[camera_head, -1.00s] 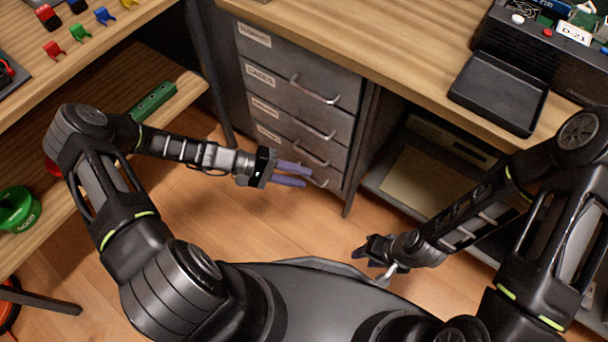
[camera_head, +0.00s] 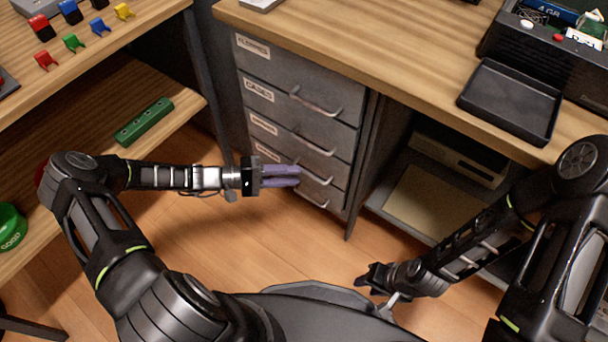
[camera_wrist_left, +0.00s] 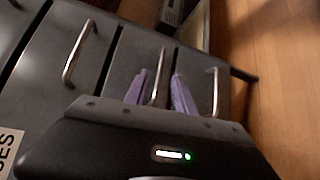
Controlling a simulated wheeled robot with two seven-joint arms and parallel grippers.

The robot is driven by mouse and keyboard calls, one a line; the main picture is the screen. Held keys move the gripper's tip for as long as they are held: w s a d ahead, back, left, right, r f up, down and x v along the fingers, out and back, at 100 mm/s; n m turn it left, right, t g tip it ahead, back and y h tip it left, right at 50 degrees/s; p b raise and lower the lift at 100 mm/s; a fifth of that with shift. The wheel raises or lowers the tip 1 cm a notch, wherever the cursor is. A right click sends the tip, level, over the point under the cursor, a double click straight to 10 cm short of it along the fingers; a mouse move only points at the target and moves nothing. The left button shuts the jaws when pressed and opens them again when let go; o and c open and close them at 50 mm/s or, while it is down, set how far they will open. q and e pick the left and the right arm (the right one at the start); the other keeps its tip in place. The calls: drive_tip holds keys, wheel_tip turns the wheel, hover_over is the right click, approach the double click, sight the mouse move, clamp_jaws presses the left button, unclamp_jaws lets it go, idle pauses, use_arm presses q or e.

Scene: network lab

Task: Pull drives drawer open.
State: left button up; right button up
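The grey cabinet (camera_head: 352,95) has several labelled drawers, all closed, each with a bar handle. The lower labels are too small to read, so I cannot tell which is the drives drawer. My left gripper (camera_head: 298,175) is at the third drawer from the top (camera_head: 290,158). In the left wrist view, its purple fingers (camera_wrist_left: 160,78) are open, one on each side of that drawer's handle (camera_wrist_left: 158,68), with gaps between. My right gripper (camera_head: 372,279) is low near my base, away from the cabinet; its finger opening is unclear.
The wooden desktop (camera_head: 390,50) overhangs the cabinet and holds a black tray (camera_head: 510,100). An open shelf space (camera_head: 425,200) lies to the cabinet's right. A wooden shelf with a green bar (camera_head: 144,122) stands left. The floor (camera_head: 240,240) in front is clear.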

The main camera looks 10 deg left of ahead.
use_arm(q)
drive_tip(key=x, duration=0.4)
drive_tip(key=shift+d+b, duration=0.15)
drive_tip(key=shift+b, duration=0.15)
drive_tip(key=shift+c, duration=0.5)
clamp_jaws()
idle(0.6)
